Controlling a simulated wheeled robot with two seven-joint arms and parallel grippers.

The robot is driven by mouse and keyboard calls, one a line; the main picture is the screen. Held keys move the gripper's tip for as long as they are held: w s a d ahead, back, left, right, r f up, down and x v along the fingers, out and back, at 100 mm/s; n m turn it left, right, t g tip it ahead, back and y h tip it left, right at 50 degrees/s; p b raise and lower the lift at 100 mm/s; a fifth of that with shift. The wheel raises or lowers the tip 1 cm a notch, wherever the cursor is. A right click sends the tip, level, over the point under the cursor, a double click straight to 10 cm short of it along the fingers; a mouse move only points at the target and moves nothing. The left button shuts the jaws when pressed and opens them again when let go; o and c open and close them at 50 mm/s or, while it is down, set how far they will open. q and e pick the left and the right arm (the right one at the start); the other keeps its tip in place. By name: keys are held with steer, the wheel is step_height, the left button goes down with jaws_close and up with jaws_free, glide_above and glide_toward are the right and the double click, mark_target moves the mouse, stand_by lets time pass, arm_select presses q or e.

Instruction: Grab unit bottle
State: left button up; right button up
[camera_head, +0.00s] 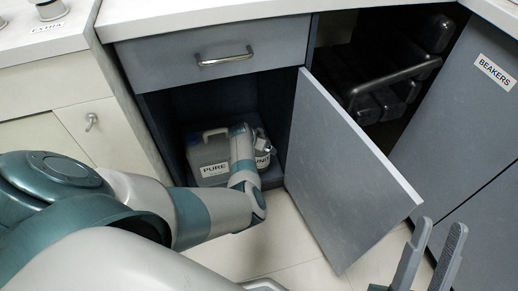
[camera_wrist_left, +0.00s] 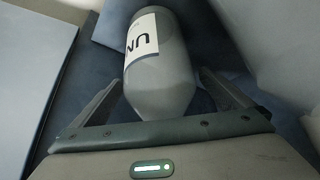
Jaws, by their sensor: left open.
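The unit bottle (camera_wrist_left: 160,70) is grey with a white label reading "UN" and lies between the spread fingers of my left gripper (camera_wrist_left: 161,80) in the left wrist view. The fingers flank it, and I cannot tell whether either touches it. In the head view the bottle (camera_head: 263,156) stands inside the open cabinet, partly hidden behind my left arm, with part of its label showing. My left fingers are hidden there. My right gripper (camera_head: 442,222) is open and empty at the lower right, outside the cabinet.
A grey jug (camera_head: 208,155) labelled "PURE" stands left of the bottle in the cabinet. The open cabinet door (camera_head: 345,165) juts out to the right of my left arm. A closed drawer (camera_head: 215,52) sits above. Dark items fill the compartment at right.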

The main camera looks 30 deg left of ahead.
mark_target(260, 130)
arm_select(q)
steer(key=c, duration=1.2)
steer(key=shift+r, duration=0.15)
step_height(260, 130, up, 5)
steer(key=shift+f+p, duration=0.1)
steer(key=shift+p, duration=1.15)
step_height(260, 130, up, 4)
steer(key=shift+r+p, duration=0.1)
steer(key=shift+p, duration=0.65)
steer(key=shift+r, duration=0.4)
arm_select(e)
step_height(260, 130, down, 11)
steer(key=w+a+g+h, duration=0.1)
steer(key=w+a+g, duration=0.1)
steer(key=g, duration=0.5)
steer(key=shift+w+a+h, duration=0.35)
steer(key=shift+w+h, duration=0.05)
